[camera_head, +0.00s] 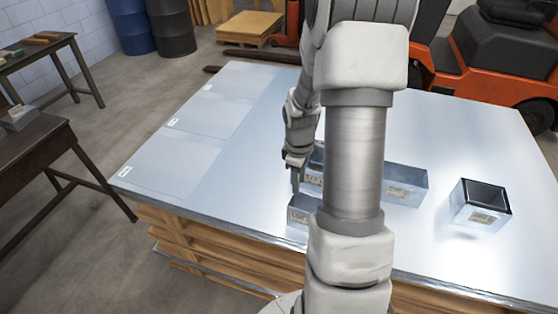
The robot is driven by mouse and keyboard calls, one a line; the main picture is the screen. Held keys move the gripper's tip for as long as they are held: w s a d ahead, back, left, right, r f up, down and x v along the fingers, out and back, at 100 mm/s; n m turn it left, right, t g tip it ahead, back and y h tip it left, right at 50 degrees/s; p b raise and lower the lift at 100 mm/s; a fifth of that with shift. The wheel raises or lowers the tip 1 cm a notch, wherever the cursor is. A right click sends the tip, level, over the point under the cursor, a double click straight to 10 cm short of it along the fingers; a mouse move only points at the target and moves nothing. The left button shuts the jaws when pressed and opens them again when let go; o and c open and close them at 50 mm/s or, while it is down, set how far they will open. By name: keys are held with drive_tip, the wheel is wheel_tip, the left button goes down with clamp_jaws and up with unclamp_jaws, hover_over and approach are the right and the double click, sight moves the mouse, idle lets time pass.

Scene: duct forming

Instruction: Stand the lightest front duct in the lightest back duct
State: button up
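Several shiny metal ducts with small labels stand on the metal-topped table. One duct (300,217) is at the front, partly behind my arm. Another duct (314,162) is just behind it, also partly hidden by my arm. A longer duct (406,183) lies to the right of my arm, its left end hidden. A duct (481,204) at the far right shows a dark open top. My gripper (295,182) points down above or beside the front-left duct. Its fingers are too small and edge-on to tell open from shut. Label text is unreadable, so weights cannot be told.
The sheet-metal table (235,120) rests on stacked wood. Three pale marked areas with white tags lie along its clear left side. A dark workbench (40,150) stands at left. An orange forklift (480,75) and blue drum (130,25) are behind.

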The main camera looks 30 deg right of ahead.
drive_tip(key=shift+y, duration=0.4)
drive_tip(key=f, duration=0.1)
drive_tip(key=d+f, duration=0.1)
drive_tip(key=f, duration=0.3)
drive_tip(key=shift+s+d, duration=0.2)
drive_tip(key=shift+d, duration=0.2)
wheel_tip(320, 180, down, 9)
drive_tip(key=b, duration=0.6)
drive_tip(key=shift+b, duration=0.3)
clamp_jaws()
drive_tip(key=shift+r, duration=0.1)
wheel_tip(320, 180, up, 9)
drive_tip(key=p, duration=0.7)
drive_tip(key=shift+a, duration=0.1)
